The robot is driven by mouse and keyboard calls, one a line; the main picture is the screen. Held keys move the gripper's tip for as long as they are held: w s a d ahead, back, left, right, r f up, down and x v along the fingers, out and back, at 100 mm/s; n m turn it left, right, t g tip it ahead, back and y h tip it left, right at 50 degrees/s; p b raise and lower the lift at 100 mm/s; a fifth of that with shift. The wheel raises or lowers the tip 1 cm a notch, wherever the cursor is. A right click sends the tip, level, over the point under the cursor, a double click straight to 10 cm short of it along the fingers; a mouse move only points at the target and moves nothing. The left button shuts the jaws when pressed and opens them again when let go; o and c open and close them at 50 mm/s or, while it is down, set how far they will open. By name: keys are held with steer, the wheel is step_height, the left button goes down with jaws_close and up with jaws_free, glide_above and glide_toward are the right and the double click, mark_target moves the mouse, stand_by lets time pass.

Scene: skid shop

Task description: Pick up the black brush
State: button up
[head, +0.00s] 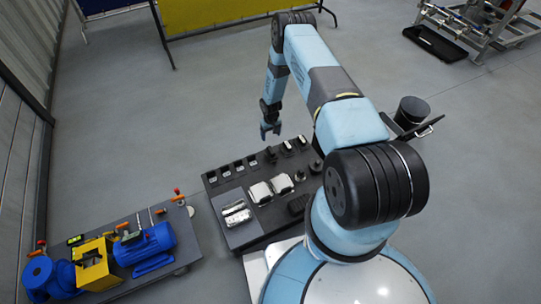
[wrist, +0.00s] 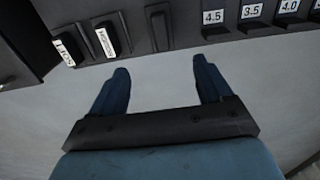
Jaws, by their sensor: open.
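My gripper (head: 270,130) is open and empty, hanging over the floor just beyond the far edge of the black tray in the head view. In the wrist view its two blue fingers (wrist: 163,85) are spread apart with bare floor between them. No black brush stands out clearly. Dark pieces with white labels, one reading SOFT (wrist: 64,50) and one beside it (wrist: 107,40), sit in slots along the tray edge in the wrist view. A dark blank piece (wrist: 158,28) stands right of them. I cannot tell which piece is the brush.
The black tray (head: 245,233) holds silver blocks (head: 260,192), a metal part (head: 236,213) and small numbered pieces (wrist: 251,11). A low cart with a blue motor (head: 144,243) stands left. A black bucket (head: 411,112) stands right. The floor behind the tray is clear.

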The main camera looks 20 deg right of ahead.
mark_target(271, 150)
steer(key=f, duration=0.9)
steer(key=shift+s+f, duration=0.25)
steer(key=shift+f, duration=0.1)
steer(key=f, duration=0.3)
steer(key=shift+s+f, duration=0.25)
steer(key=shift+s, duration=0.05)
steer(key=shift+f, duration=0.85)
steer(key=c, duration=1.2)
